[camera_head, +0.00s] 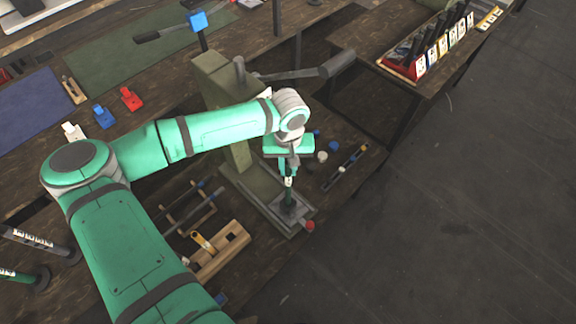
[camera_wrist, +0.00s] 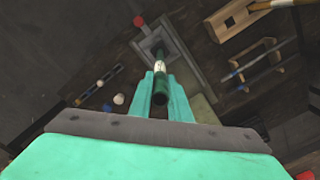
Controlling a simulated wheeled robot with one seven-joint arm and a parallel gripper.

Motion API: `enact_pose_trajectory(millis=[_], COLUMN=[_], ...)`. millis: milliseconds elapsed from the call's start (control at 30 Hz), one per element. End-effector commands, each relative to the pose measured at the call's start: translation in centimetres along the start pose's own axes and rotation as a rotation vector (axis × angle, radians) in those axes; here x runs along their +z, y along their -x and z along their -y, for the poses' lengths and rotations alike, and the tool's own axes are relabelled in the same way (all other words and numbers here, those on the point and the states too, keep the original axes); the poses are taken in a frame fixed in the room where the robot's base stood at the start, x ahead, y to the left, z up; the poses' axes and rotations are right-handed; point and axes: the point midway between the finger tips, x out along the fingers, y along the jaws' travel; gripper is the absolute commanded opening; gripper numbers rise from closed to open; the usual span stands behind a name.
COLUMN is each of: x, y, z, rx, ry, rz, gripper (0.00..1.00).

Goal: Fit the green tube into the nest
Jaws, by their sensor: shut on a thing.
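My gripper (camera_head: 288,168) is shut on the green tube (camera_head: 288,192), which hangs upright below the jaws over the base of the press. In the wrist view the dark green tube (camera_wrist: 160,72) with a pale label runs from between my fingers toward the square base plate. The nest (camera_head: 288,208) is on the grey press base (camera_head: 262,200). The tube's lower end is at or just over the nest; I cannot tell whether it is inside. The nest's opening is hidden by the tube.
The press column (camera_head: 222,95) with its lever (camera_head: 325,68) stands close behind my gripper. A red knob (camera_head: 309,225) sits at the base's front corner. A wooden block (camera_head: 222,250) and a rack with rods (camera_head: 190,210) lie to the left. The floor at right is clear.

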Motion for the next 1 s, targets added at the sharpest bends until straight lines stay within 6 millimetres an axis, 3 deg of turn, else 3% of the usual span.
enact_pose_trajectory(millis=[967,1000], x=[0.0,0.0], y=[-2.1,-2.1], z=[0.1,0.1], rx=[0.0,0.0], ry=[0.002,0.002], rz=[0.001,0.0], gripper=[0.0,0.22])
